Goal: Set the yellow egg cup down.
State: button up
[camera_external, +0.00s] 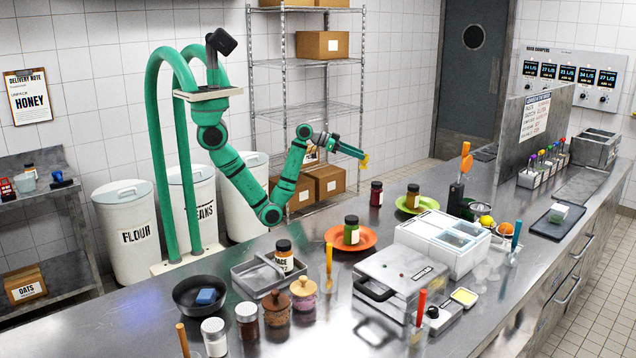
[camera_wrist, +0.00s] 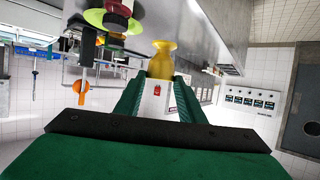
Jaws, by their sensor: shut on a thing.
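The yellow egg cup (camera_wrist: 162,59) is between the fingers of my gripper (camera_wrist: 158,92) in the wrist view, with its flared end beyond the fingertips. In the external view, the egg cup (camera_external: 364,161) is a small yellow shape at the tip of my gripper (camera_external: 358,154).
A dark red jar (camera_external: 376,194) stands on the counter nearest the egg cup. A green plate (camera_external: 417,205) with a jar and an orange plate (camera_external: 350,238) with a jar are close by. Bare counter lies left of the orange plate. A wire shelf with cartons (camera_external: 323,183) stands behind my arm.

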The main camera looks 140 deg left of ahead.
jog(key=shift+m+t+h, duration=0.4)
jog(key=shift+h, duration=0.1)
jog(key=shift+w+a+f, duration=1.45)
jog(key=shift+a+f, duration=0.1)
jog(key=shift+f, duration=0.6)
jog(key=shift+w+a+f, duration=1.5)
jog(key=shift+a+f, duration=0.1)
jog(key=shift+f, duration=0.6)
jog(key=shift+w+a+f, duration=1.45)
jog(key=shift+a+f, duration=0.1)
jog(key=shift+f, duration=0.6)
jog(key=shift+f, duration=0.1)
jog(key=o, duration=1.1)
jog(key=shift+c, duration=0.2)
jog(key=v, duration=1.2)
